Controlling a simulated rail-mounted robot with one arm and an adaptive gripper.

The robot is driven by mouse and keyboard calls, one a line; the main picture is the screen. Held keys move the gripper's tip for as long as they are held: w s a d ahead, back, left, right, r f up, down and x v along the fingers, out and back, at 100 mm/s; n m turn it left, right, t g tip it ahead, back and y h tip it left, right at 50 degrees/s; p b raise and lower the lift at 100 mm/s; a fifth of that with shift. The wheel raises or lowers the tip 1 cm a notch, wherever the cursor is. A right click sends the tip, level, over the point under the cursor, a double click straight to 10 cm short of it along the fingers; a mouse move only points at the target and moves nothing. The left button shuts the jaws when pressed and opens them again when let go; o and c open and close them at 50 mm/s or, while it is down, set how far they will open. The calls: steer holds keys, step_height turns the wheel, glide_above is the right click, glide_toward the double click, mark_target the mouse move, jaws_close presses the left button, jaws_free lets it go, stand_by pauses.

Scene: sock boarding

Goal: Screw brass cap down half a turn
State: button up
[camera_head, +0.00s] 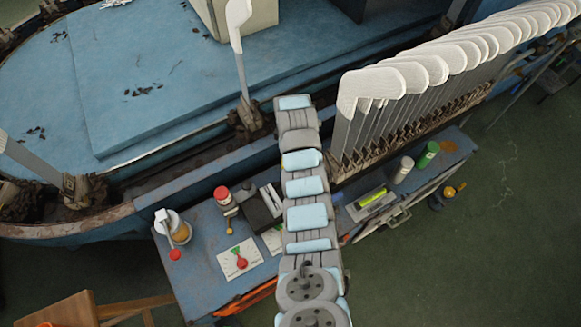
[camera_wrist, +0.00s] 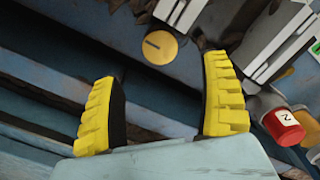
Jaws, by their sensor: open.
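The brass cap (camera_wrist: 160,47) is a round gold disc with a short dark mark across its face, in the upper middle of the wrist view. My gripper (camera_wrist: 160,68) shows there as two yellow ribbed fingers, wide apart with nothing between them. In the picture the cap lies just past the gap between the fingertips, nearer the right finger and apart from both. Depth between them is hard to judge. In the head view I cannot make out the cap or my fingers; the end of my arm covers that area.
A red-topped container (camera_wrist: 284,127) is right of the right finger. Grey metal brackets (camera_wrist: 275,45) stand above it. In the head view, a row of white sock forms (camera_head: 400,85) stands right of my arm.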

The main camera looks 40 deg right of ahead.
step_height(320, 180, down, 9)
steer(key=shift+r+b, duration=0.2)
steer(key=shift+b, duration=1.05)
steer(key=c, duration=1.2)
